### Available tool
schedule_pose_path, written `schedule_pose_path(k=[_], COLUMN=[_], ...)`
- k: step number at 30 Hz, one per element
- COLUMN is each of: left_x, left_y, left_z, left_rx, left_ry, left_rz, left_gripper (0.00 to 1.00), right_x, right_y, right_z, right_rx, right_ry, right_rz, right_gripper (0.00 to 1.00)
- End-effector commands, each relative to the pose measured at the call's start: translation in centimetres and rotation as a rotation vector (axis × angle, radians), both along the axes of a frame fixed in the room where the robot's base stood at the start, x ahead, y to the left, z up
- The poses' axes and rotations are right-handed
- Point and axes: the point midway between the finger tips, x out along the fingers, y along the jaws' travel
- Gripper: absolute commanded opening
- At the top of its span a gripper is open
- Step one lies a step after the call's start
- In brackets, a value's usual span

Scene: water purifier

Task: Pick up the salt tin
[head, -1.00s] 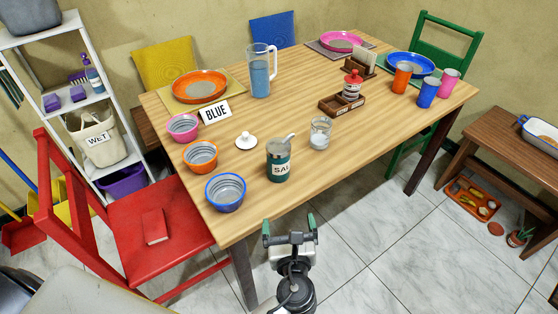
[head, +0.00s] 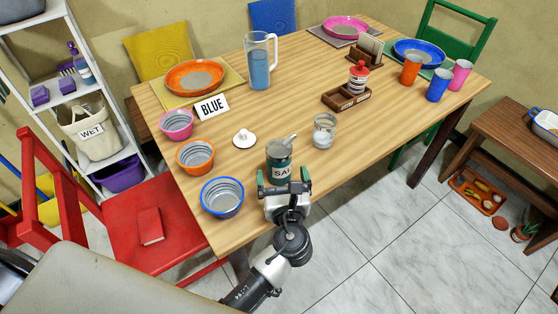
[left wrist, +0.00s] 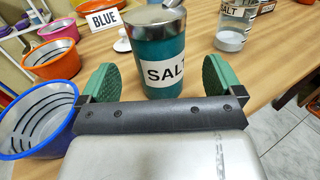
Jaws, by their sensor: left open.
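The salt tin (head: 279,157) is a dark teal cylinder with a silver top and a white label, upright near the table's front edge. In the left wrist view the tin (left wrist: 160,50) stands just ahead, between the lines of my two green fingertips. My left gripper (head: 284,180) is open and empty, close in front of the tin; it also shows in the left wrist view (left wrist: 161,82). In the head view it hides the tin's lower part. My right gripper is not in view.
A blue-rimmed bowl (head: 222,197) stands left of the tin, with an orange bowl (head: 195,156) behind it. A glass jar (head: 324,131) stands to the right. A white lid (head: 244,139) lies behind left. The table (head: 380,125) is bare right of the jar.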

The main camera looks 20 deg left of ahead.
Motion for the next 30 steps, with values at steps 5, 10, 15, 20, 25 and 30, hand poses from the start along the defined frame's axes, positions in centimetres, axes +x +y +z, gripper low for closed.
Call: schedule_pose_path(k=[5, 10, 15, 20, 25, 30], left_x=[2.0, 4.1, 4.7, 4.7, 4.7, 4.7], left_y=[1.0, 2.1, 2.4, 2.4, 2.4, 2.4], left_z=[0.2, 0.1, 0.1, 0.1, 0.1, 0.1], left_rx=[0.002, 0.001, -0.001, -0.001, -0.001, -0.001], left_ry=[-0.002, 0.0, 0.0, 0.0, 0.0, 0.0], left_rz=[0.001, 0.0, 0.0, 0.0, 0.0, 0.0], left_gripper=[0.95, 0.95, 0.95, 0.93, 0.67, 0.41], right_x=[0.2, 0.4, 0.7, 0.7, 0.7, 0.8], right_y=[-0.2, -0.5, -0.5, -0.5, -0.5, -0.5], right_z=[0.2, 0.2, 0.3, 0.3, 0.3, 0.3], right_rx=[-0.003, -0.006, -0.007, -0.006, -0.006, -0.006], right_ry=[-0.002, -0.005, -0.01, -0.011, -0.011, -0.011], right_rz=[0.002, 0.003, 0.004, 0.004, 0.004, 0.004], right_gripper=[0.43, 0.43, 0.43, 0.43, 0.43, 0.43])
